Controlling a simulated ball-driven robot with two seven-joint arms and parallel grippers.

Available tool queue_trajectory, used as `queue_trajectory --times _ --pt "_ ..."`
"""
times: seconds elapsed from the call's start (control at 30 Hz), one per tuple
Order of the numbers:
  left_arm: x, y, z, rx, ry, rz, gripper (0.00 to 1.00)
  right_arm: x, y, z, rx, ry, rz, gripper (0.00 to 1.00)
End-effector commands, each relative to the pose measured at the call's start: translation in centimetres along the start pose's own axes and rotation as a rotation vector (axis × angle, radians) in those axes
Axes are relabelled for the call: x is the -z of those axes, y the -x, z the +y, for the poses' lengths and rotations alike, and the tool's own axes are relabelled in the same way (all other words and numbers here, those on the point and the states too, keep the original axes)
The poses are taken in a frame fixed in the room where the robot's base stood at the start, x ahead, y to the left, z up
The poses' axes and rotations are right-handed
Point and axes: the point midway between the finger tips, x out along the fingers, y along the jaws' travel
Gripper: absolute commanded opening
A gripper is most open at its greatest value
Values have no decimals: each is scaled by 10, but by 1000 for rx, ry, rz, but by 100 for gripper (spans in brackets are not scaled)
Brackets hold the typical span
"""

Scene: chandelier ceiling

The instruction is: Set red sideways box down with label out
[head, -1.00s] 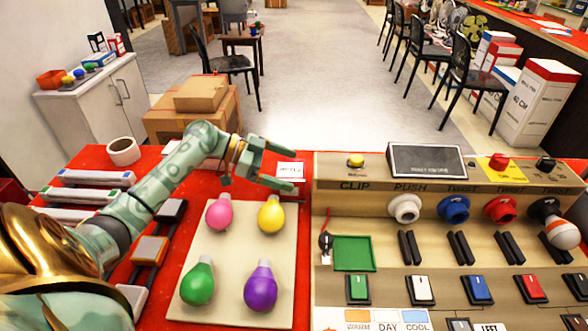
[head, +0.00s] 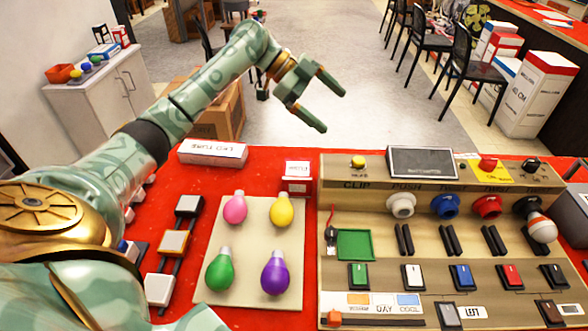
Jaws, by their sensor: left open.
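A small red box (head: 296,186) with a white top panel sits on the red table, behind the bulb board and against the left end of the console. A pale strip with print shows on its side facing me; the print is too small to read. My left gripper (head: 334,108) is open and empty, raised above and beyond the box, clear of it. Its fingers point to the right. My right gripper is out of view.
A beige board (head: 250,290) holds pink, yellow, green and purple bulbs. The console (head: 345,173) with sockets and switches fills the right. A long white box (head: 213,153) lies at the table's back edge. My left arm covers the table's left side.

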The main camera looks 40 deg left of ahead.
Motion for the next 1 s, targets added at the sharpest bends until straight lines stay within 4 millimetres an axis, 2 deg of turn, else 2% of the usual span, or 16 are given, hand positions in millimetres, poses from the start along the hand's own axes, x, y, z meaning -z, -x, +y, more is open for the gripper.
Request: queue_trajectory --times 0.03,0.17,0.27,0.3,0.33,0.4,0.5,0.6,0.67,0.9,1.0 --pt "16 1 -2 -31 -9 -89 100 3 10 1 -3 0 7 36" --pt "10 -3 1 -92 50 -387 100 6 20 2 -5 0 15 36" --pt "-18 0 7 -100 146 -640 100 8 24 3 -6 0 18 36" --pt "-38 0 13 -100 202 -745 100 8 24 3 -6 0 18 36" --pt "-54 -1 19 -98 245 -813 100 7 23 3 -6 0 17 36" --pt "-71 5 23 -66 322 -907 100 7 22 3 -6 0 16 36" --pt "-76 11 22 -18 395 -950 100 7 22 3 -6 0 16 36" --pt "-83 7 24 -2 431 -958 100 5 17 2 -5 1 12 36" --pt "-92 0 26 -1 438 -957 100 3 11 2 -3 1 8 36" --pt "-142 -37 38 -6 439 -957 100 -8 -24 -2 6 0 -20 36" --pt "-156 -48 41 -5 438 -955 100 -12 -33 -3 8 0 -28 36"
